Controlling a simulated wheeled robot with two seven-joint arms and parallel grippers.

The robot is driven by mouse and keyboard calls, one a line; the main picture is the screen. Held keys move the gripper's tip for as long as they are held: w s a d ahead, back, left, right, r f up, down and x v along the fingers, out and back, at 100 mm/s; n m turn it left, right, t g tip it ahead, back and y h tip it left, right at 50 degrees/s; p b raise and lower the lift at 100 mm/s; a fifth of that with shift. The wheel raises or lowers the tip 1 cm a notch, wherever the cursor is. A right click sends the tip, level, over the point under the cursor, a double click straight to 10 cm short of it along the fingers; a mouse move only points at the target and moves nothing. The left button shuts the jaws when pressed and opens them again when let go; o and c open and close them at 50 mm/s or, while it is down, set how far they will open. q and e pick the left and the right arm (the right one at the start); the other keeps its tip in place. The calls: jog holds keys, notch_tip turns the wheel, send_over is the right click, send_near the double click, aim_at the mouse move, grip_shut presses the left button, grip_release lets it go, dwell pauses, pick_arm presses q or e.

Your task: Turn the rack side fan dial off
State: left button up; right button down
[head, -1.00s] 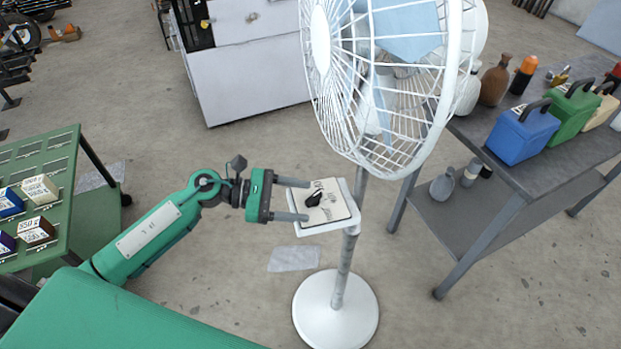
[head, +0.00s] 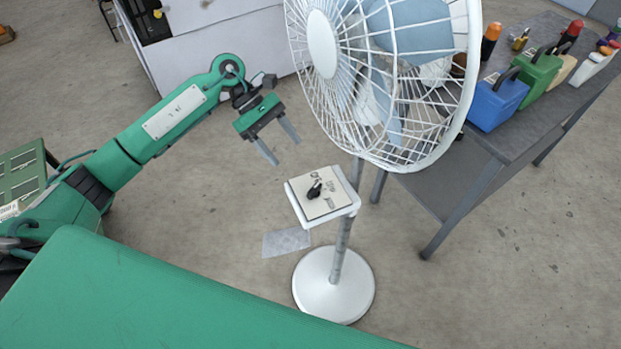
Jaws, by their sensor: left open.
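The white pedestal fan (head: 322,45) stands in the middle of the head view on a round base (head: 334,286). A small control panel (head: 335,203) sits on its pole below the cage. A black dial (head: 314,190) is on the panel's beige top face, its pointer slanted. The small markings around it are too small to read. My left gripper (head: 287,149) is open and empty, up and to the left of the panel, apart from the dial and from the fan cage. My right gripper is not in view.
A grey table (head: 524,135) on the right holds a blue case (head: 497,103), a green case (head: 539,75) and bottles. A white cabinet (head: 215,45) stands behind my left arm. A green rack (head: 22,172) is at the left edge.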

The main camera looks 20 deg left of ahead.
aim_at(314, 188)
pick_arm(q)
jog(key=p+x, duration=0.4)
jog(key=x, duration=0.6)
jog(key=shift+s+d+f, duration=0.15)
jog(key=shift+d+f, duration=0.05)
jog(key=shift+d, duration=0.15)
jog(key=shift+s+d+f, duration=0.1)
jog(key=shift+d+f, duration=0.15)
jog(key=shift+f, duration=0.2)
jog(key=c, duration=1)
